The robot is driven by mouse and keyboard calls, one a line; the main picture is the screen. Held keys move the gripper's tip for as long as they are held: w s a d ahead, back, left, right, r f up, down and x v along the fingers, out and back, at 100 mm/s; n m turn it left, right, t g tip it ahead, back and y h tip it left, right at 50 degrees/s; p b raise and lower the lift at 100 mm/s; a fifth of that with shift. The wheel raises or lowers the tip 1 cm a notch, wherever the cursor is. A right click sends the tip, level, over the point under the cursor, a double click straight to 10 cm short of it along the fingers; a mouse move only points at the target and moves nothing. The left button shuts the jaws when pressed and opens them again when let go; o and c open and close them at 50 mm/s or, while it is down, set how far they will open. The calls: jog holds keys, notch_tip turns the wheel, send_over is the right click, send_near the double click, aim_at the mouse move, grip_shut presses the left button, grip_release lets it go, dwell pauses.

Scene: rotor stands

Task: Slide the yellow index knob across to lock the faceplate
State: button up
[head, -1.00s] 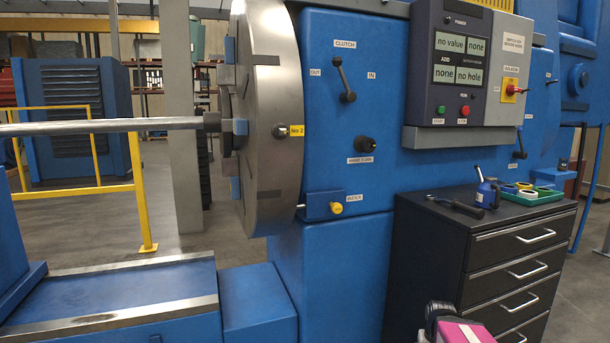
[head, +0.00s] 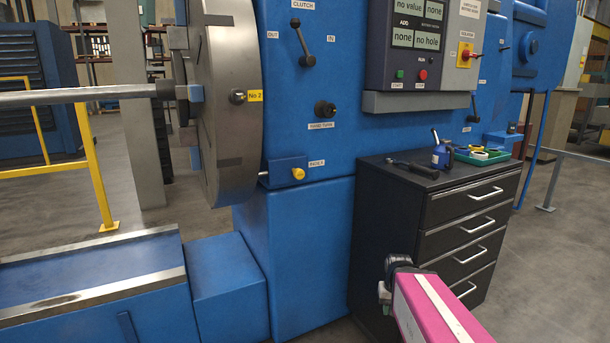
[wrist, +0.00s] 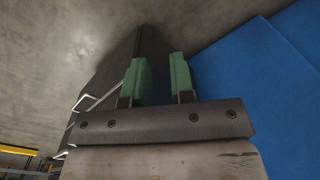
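The yellow index knob (head: 298,174) sits on a small blue block (head: 285,168) low on the blue machine housing, under a white label. A thin metal pin shows at the left of this block, near the faceplate's rim. The faceplate (head: 232,110) is a large steel disc left of the knob, with a yellow "No 2" tag beside it. My gripper (wrist: 158,80) shows in the wrist view with its two green fingers apart and nothing between them. In the head view my pink arm is at the lower right, well below and right of the knob; the fingers are not clear there.
A black drawer cabinet (head: 440,220) stands right of the knob, with a blue oil can (head: 440,155) and a green tray (head: 482,155) on top. Blue machine bed fills the lower left.

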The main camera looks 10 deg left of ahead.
jog(key=shift+n+y, duration=0.6)
jog(key=shift+y, duration=0.2)
jog(key=w+a+r, duration=0.1)
jog(key=w+r, duration=0.1)
jog(key=w, duration=0.1)
jog(key=w+a+r, duration=0.2)
jog(key=w+r, duration=0.1)
jog(key=w+a+r, duration=0.1)
jog(key=w+r, duration=0.1)
jog(key=w, duration=0.1)
jog(key=shift+w+a+r, duration=0.25)
jog(key=shift+w, duration=0.1)
grip_shut()
jog(key=w+a+r+n+y, duration=0.2)
jog(key=w+a+r, duration=0.3)
jog(key=r, duration=0.7)
jog(key=w+a+r+n+y, duration=0.2)
jog(key=w+a+r, duration=0.3)
jog(key=r, duration=0.8)
jog(key=w+a+r+n+y, duration=0.2)
jog(key=w+a+r, duration=0.3)
jog(key=r, duration=0.7)
jog(key=shift+w+a+r+n+t, duration=0.15)
jog(key=shift+w+r+n+t, duration=0.2)
jog(key=shift+w, duration=0.4)
